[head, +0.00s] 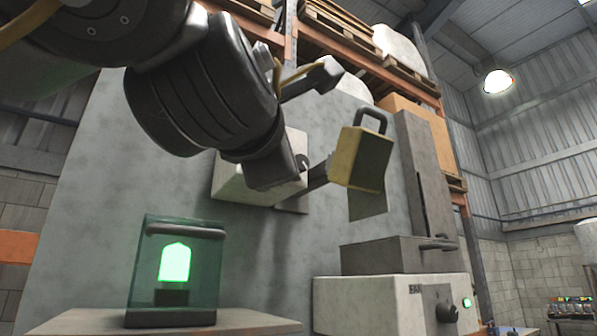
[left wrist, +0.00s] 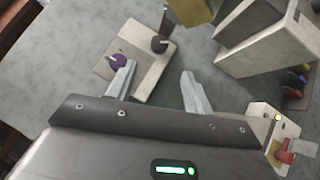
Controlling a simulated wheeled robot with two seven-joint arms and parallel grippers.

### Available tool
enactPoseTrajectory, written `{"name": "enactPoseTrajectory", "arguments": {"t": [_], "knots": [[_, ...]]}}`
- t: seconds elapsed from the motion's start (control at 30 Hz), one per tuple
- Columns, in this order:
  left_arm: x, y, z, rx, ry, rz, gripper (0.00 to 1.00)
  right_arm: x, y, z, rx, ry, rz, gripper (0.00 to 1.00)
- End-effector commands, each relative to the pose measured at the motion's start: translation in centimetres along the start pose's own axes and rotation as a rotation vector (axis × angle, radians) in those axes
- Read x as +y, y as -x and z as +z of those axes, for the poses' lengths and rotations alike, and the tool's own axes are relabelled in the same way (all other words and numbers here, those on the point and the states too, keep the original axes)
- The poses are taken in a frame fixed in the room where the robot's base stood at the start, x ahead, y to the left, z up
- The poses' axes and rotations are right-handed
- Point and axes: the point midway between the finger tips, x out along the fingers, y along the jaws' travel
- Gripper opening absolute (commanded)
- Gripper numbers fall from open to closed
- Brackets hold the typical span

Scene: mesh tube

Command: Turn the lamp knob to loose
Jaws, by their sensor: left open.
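A purple knob (left wrist: 119,61) with a white pointer sits on a pale box (left wrist: 150,80), close to the left fingertip. A dark round knob (left wrist: 159,44) is on the same box. A green lamp (head: 175,263) glows inside a clear case at lower left. I cannot tell which knob belongs to the lamp.
A yellow block with a handle (head: 362,158) juts out right of my arm. A pale control box (head: 385,305) with a dark knob (head: 447,312) and green light stands at lower right. A red-handled part (left wrist: 285,155) shows at the wrist view's right edge.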

Motion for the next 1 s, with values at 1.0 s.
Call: {"name": "enactPoseTrajectory", "arguments": {"t": [1.0], "knots": [[-0.1, -10.9, 0.0, 0.000, 0.001, -0.002, 0.52, -0.3, 9.6, 1.5, -0.034, 0.000, -0.006, 0.36]]}}
